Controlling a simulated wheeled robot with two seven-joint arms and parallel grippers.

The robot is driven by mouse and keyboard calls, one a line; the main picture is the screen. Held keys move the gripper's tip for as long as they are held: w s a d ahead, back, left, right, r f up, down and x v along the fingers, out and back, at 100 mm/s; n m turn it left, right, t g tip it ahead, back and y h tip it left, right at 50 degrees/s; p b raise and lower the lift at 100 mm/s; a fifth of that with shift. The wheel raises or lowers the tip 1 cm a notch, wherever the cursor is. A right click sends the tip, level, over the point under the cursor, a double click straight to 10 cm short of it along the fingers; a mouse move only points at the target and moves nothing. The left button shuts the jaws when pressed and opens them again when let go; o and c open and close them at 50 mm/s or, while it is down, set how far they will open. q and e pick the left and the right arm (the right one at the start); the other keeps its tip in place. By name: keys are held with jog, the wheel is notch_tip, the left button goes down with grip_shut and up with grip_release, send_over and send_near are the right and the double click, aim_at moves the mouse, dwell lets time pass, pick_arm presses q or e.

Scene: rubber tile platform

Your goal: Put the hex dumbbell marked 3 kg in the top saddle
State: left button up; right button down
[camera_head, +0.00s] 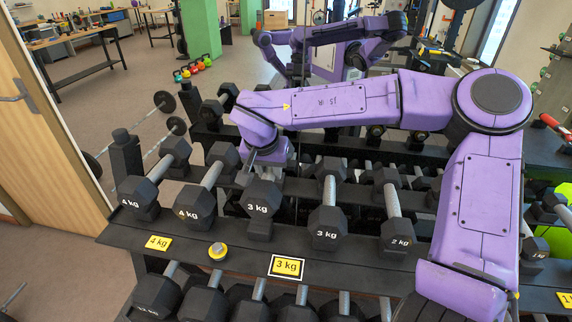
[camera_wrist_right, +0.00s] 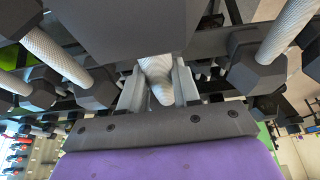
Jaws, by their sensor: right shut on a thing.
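My right arm comes in from the right, and its gripper (camera_head: 262,160) is over the top row of the rack. The gripper is shut on the handle of a black hex dumbbell marked 3 kg (camera_head: 262,198). In the right wrist view, the two fingers (camera_wrist_right: 158,88) clasp its pale handle, and its dark hex head (camera_wrist_right: 120,25) fills the top. A black saddle block (camera_head: 258,231) shows directly below that head; I cannot tell whether they touch. A second 3 kg dumbbell (camera_head: 327,228) stands to the right. My left gripper is out of view.
Two 4 kg dumbbells (camera_head: 195,203) stand left, and a 2 kg dumbbell (camera_head: 397,234) right. The rack's front edge carries a yellow 3 kg label (camera_head: 286,266), a 4 kg label (camera_head: 158,243) and a round yellow-and-grey piece (camera_head: 217,251). More dumbbells (camera_head: 205,302) fill the lower row.

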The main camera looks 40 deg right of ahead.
jog(key=shift+w+f, duration=0.2)
jog(key=shift+w, duration=0.3)
jog(key=shift+s+f, duration=0.1)
jog(key=shift+f, duration=0.05)
jog(key=shift+s+a, duration=0.15)
jog(key=shift+s, duration=0.05)
jog(key=f, duration=0.3)
jog(key=shift+w+f, duration=0.3)
jog(key=shift+w, duration=0.05)
jog(key=c, duration=1)
grip_release()
jog(key=shift+s+f, duration=0.1)
jog(key=shift+f, duration=0.3)
jog(key=shift+o, duration=1)
jog(key=shift+s+a+r, duration=0.15)
